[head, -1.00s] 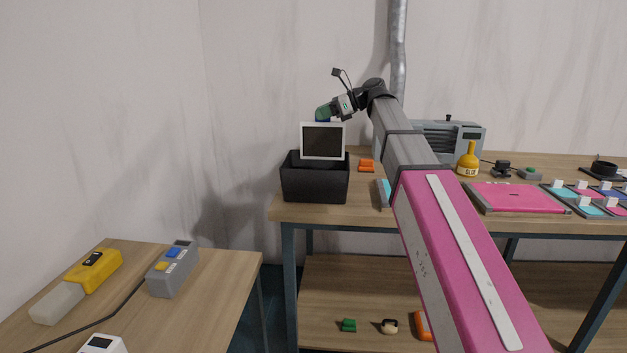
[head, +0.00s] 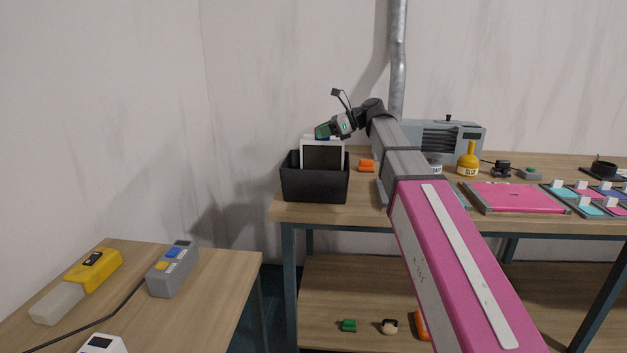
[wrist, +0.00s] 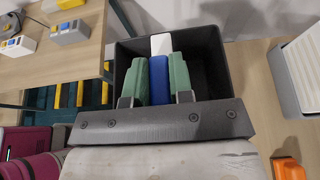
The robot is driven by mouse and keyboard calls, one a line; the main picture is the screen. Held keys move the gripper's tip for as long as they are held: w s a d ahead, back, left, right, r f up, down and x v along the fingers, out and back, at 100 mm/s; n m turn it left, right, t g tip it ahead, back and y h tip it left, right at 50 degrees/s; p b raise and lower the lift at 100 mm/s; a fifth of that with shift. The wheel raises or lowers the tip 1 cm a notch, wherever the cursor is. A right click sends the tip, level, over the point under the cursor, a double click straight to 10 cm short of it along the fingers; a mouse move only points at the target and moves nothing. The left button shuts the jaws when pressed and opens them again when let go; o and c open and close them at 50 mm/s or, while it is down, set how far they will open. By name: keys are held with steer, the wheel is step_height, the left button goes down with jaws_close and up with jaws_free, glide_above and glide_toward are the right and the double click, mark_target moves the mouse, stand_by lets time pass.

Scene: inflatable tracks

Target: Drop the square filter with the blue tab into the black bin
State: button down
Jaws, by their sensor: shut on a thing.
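The square filter (head: 322,153) has a white frame and a dark centre. In the head view it hangs upright, its lower part inside the black bin (head: 315,184) and hidden by the front wall. In the wrist view its white edge (wrist: 161,43) shows inside the bin (wrist: 212,56), with the blue tab (wrist: 158,80) between green finger pads. My gripper (wrist: 159,72) is shut on the blue tab. In the head view my gripper (head: 324,132) is just above the bin, at the filter's top edge.
Orange clips (head: 367,165) lie right of the bin. A grey machine (head: 450,140), a yellow glue bottle (head: 468,158) and a pink-screened frame (head: 514,197) stand farther right. A lower table at left holds a grey control box (head: 172,270) and a yellow device (head: 95,270).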

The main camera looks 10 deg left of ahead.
steer(key=c, duration=0.9)
jaws_free()
steer(key=v, duration=1)
steer(key=shift+d+r, duration=0.1)
steer(key=shift+d, duration=0.3)
